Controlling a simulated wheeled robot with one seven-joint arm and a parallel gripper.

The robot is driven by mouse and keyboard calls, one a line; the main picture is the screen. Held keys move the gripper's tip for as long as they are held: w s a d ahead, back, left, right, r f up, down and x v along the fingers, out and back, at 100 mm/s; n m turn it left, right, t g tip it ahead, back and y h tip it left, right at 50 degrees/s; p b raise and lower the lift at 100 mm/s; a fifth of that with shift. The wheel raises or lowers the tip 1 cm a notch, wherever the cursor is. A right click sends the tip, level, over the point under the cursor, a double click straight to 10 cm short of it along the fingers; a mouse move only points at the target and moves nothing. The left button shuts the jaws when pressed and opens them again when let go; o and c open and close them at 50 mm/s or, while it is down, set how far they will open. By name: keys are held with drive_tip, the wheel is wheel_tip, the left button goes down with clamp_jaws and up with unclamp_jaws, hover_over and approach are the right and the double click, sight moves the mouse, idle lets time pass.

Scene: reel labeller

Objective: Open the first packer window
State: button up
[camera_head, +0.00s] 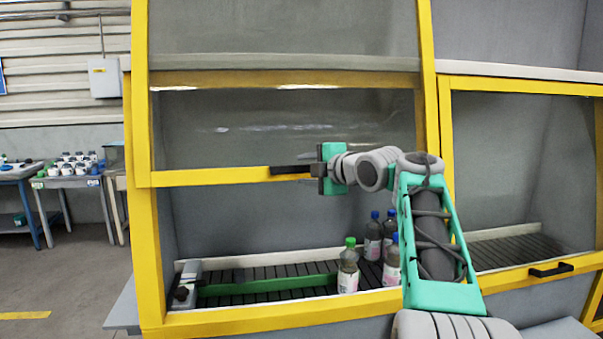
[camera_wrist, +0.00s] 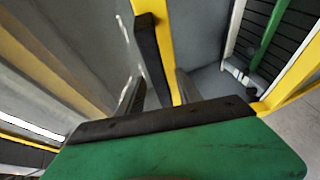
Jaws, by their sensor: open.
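The first packer window (camera_head: 215,177) is a clear pane in a yellow frame. It stands raised, with its yellow lower bar well above the sill and an open gap beneath. Its black bar handle (camera_head: 288,170) sits on that lower bar. My gripper (camera_head: 319,170) is at the right end of the handle in the head view. In the wrist view the handle (camera_wrist: 150,55) extends between the two dark fingers of my gripper (camera_wrist: 158,88). The fingers stand apart; contact with the handle cannot be told.
Several bottles (camera_head: 348,268) stand on the dark conveyor (camera_head: 270,271) behind the opening, near a green guide rail (camera_head: 265,286). A second yellow-framed window (camera_head: 520,277) at right is down, with a black handle (camera_head: 551,269). Tables (camera_head: 70,182) stand far left; the floor there is clear.

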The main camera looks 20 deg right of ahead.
drive_tip(key=b+v, duration=0.1)
drive_tip(key=v, duration=0.5)
